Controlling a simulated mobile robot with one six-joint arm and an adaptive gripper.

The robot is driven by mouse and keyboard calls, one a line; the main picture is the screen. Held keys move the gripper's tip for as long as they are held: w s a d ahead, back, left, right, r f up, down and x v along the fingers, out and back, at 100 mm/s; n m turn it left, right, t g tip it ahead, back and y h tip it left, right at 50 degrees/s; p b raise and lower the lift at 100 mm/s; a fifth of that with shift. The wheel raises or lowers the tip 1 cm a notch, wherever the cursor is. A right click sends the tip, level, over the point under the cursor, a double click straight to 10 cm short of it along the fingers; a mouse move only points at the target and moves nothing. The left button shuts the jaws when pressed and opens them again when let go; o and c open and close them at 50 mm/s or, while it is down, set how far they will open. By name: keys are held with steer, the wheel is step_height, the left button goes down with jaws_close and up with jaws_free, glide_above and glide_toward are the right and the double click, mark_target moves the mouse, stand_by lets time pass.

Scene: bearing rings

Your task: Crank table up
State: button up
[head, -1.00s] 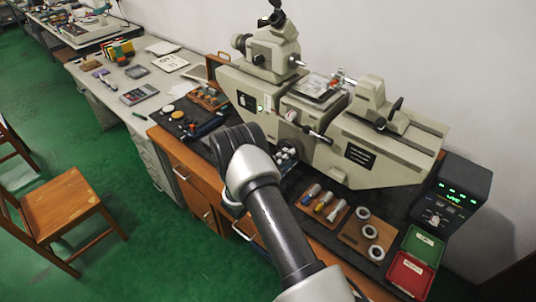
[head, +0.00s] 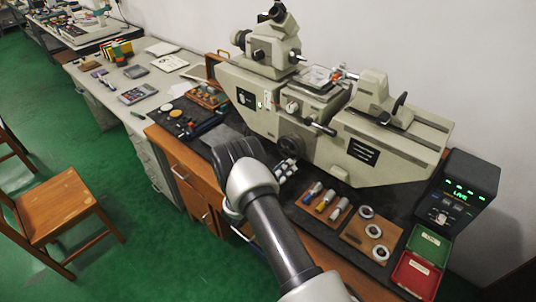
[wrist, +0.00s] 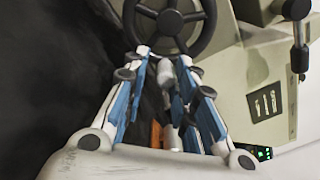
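The pale grey-green measuring machine (head: 325,150) stands along the wall. Its work table (head: 318,90) is in the middle, with a small fixture on top. A dark spoked handwheel (head: 291,146) sits low on the machine's front below the table. It also shows at the top of the wrist view (wrist: 170,22), partly cut off. My gripper (head: 288,168) is just in front of and below the handwheel. In the wrist view its blue-and-white fingers (wrist: 168,72) stand apart, open, pointing towards the wheel's lower rim. I see no grip on the wheel.
A lever with a dark knob (head: 320,126) projects right of the handwheel. Gauges on a wooden block (head: 322,201), rings on a board (head: 370,232), a green tray (head: 427,244), a red tray (head: 415,275) and a display box (head: 462,195) stand to the right.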

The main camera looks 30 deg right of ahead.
steer(key=shift+w+a+f+m+b, duration=0.2)
steer(key=shift+w+f+m+b, duration=0.3)
steer(key=shift+m+b, duration=0.55)
steer(key=shift+w+a+f+m+b, duration=0.15)
steer(key=shift+w+f+m+b, duration=0.3)
steer(key=shift+m+b, duration=0.6)
steer(key=w+m+b, duration=0.2)
steer(key=m+b, duration=0.1)
steer(key=w+a+m+b, duration=0.1)
steer(key=b, duration=0.1)
steer(key=shift+r+m, duration=0.25)
steer(key=shift+m, duration=0.05)
steer(key=shift+w+a+r+m+b, duration=0.15)
steer(key=shift+w+r+m+b, duration=0.15)
steer(key=shift+w+m+b, duration=0.35)
steer(key=m, duration=0.1)
steer(key=w+r+m, duration=0.1)
steer(key=m, duration=0.1)
steer(key=shift+a+r+m+p, duration=0.2)
steer(key=shift+m+p, duration=0.05)
steer(key=shift+p, duration=0.05)
steer(key=r+m, duration=0.1)
steer(key=m, duration=0.2)
steer(key=shift+w+a+r, duration=0.15)
steer(key=shift+w+r, duration=0.2)
steer(key=s+a+m, duration=0.1)
steer(key=s+a, duration=0.2)
steer(key=a, duration=0.5)
steer(key=shift+r+m, duration=0.3)
